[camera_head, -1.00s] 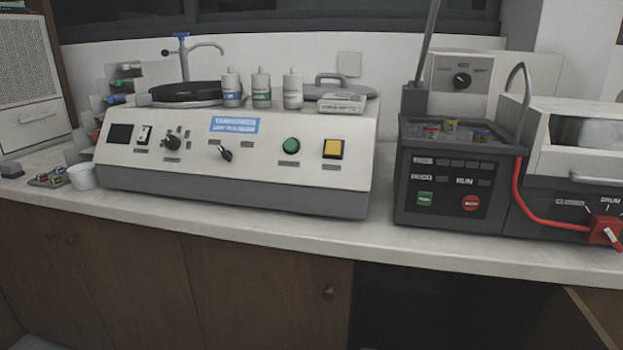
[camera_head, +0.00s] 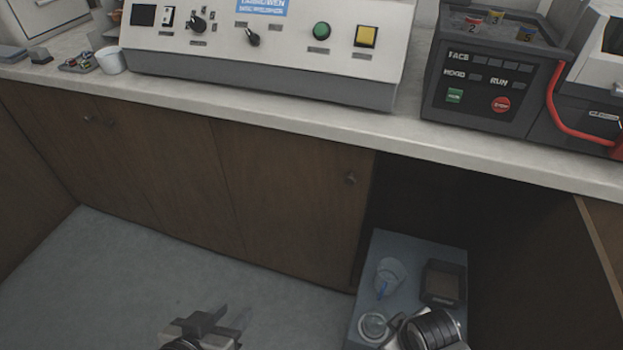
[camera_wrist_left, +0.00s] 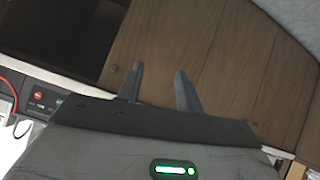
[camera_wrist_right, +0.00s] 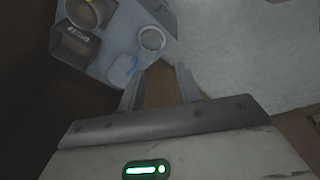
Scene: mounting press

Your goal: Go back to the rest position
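My left gripper (camera_head: 215,325) shows at the bottom of the head view, low over the grey floor and in front of the closed cabinet doors. In the left wrist view (camera_wrist_left: 159,70) its two fingers stand apart with nothing between them, so it is open and empty. My right gripper's fingers are not clear in the head view. In the right wrist view (camera_wrist_right: 159,70) they stand apart and empty, beside a grey-blue surface with items on it.
The counter (camera_head: 310,130) carries a polishing machine (camera_head: 290,60) and a dark press unit (camera_head: 480,90). The floor (camera_head: 130,280) is clear.

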